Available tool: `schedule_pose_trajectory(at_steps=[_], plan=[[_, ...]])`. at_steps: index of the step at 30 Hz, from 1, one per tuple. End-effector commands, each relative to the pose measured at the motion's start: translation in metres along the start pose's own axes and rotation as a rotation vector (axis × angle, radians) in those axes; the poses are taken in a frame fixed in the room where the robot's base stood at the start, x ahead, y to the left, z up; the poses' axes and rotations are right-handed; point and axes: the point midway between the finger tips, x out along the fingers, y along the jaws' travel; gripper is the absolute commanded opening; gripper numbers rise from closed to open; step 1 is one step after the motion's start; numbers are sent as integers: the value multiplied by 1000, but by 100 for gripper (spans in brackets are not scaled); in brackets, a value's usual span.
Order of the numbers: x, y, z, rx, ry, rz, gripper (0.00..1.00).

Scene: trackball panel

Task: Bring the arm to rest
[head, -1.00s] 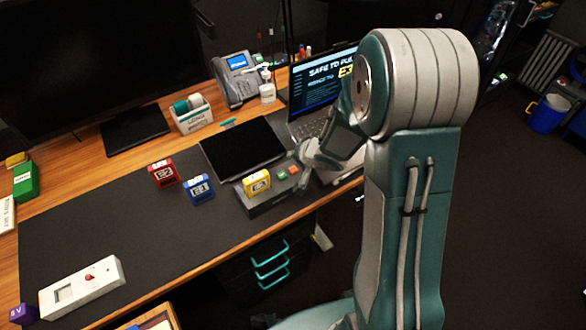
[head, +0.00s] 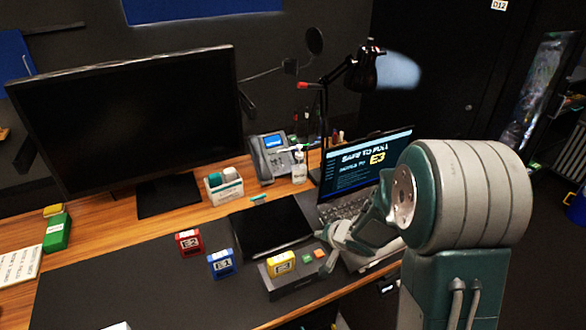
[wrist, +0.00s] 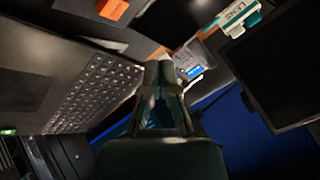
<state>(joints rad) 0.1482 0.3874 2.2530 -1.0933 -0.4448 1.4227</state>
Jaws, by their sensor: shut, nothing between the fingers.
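My arm (head: 462,200) stands at the right of the head view, folded at its large joint, in front of the desk's right part. My gripper shows in the wrist view (wrist: 163,75), its two fingers together at the tips with nothing between them.
A yellow block (head: 281,264) sits on a dark box with small buttons beside the arm. A blue block (head: 221,263), a red block (head: 188,242) and a black tablet (head: 270,226) lie to the left. A desk lamp (head: 362,72) and monitor (head: 130,115) stand behind.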

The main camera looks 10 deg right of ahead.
Motion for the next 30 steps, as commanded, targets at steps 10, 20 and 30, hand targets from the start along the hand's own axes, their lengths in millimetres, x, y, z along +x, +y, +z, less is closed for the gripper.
schedule_pose_trajectory(at_steps=[10,20,30], plan=[[-69,-11,-41,-137,145,189,0],[-182,-22,-39,-250,162,430,0],[-277,-41,32,-341,-22,460,0]])
